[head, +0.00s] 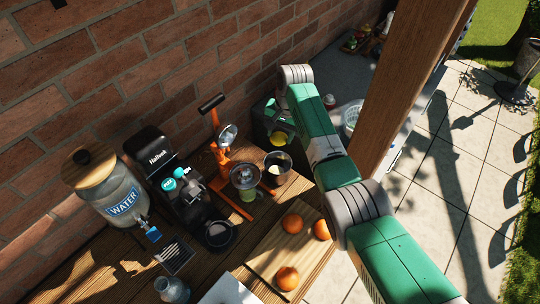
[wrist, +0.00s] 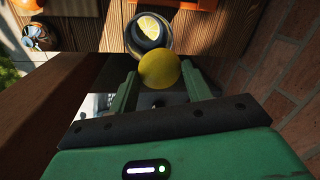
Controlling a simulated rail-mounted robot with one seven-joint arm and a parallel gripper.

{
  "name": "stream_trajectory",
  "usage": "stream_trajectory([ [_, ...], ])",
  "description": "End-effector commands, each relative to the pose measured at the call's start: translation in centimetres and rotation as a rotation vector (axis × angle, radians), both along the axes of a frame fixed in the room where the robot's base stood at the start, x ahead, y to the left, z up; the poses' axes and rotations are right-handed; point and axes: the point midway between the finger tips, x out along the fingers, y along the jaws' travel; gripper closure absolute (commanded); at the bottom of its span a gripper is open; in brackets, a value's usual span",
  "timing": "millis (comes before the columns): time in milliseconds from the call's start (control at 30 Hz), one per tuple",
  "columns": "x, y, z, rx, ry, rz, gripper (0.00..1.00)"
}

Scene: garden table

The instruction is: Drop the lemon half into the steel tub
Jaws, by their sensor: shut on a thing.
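My gripper (wrist: 160,72) is shut on a yellow lemon half (wrist: 160,68), held between its two green fingers in the wrist view. The lemon half also shows in the head view (head: 279,138), just behind the steel tub. The steel tub (head: 289,177) stands on the wooden table at the right of the orange juice press. In the wrist view the tub (wrist: 133,44) lies just beyond the held lemon half, which overlaps its near rim. Another yellow cut lemon piece (wrist: 149,27) shows inside the tub. The gap between lemon and tub is hard to judge.
The orange press (head: 222,150) stands close on the tub's left. A cutting board (head: 270,262) with several oranges (head: 287,278) is nearer. A black machine (head: 170,175) and a water dispenser (head: 118,190) stand left. A wooden post (head: 405,90) rises beside my arm; a brick wall (head: 150,50) runs behind.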

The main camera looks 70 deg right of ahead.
Motion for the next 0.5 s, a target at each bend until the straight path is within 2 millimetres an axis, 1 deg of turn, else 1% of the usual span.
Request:
stream_trajectory([
  [100, -0.3, -0.6, 0.1, 0.0, 0.002, -0.005, 0.78],
  [267, -0.3, -0.5, -0.2, 0.0, 0.002, -0.005, 0.78],
  [367, -0.3, -0.5, -1.0, 0.0, 0.003, -0.005, 0.78],
  [500, -0.3, -0.5, -3.0, 0.0, 0.004, -0.004, 0.78],
])
